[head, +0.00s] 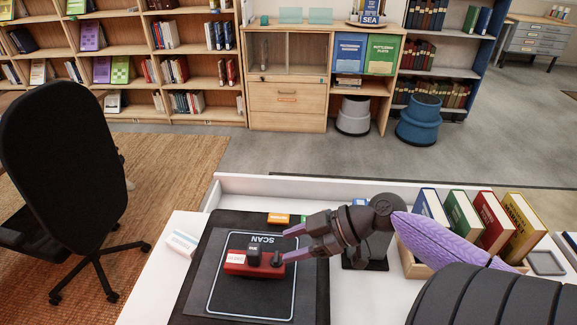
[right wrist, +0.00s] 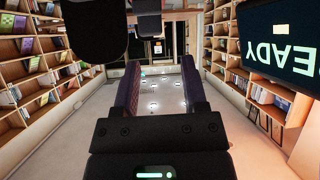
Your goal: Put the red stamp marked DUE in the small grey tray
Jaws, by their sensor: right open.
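A red block-shaped thing (head: 246,269) with a white label lies on the pad marked SCAN (head: 222,302); it looks like the stamp, but I cannot read DUE on the label. Dark knob-like parts stand on its top. My right gripper (head: 287,244) reaches in from the right, open, its fingertips close to the red thing's right end. I cannot tell whether they touch. In the right wrist view the gripper (right wrist: 161,82) has nothing visible between its fingers, and no stamp can be made out there. A small grey tray (head: 546,262) sits at the far right of the desk. My left gripper is not in view.
A dark mat (head: 198,298) lies under the pad. An orange block (head: 278,218) and a white box (head: 182,242) are nearby. Upright books (head: 463,219) in a wooden holder stand between my gripper and the tray. A black chair (head: 58,150) stands left.

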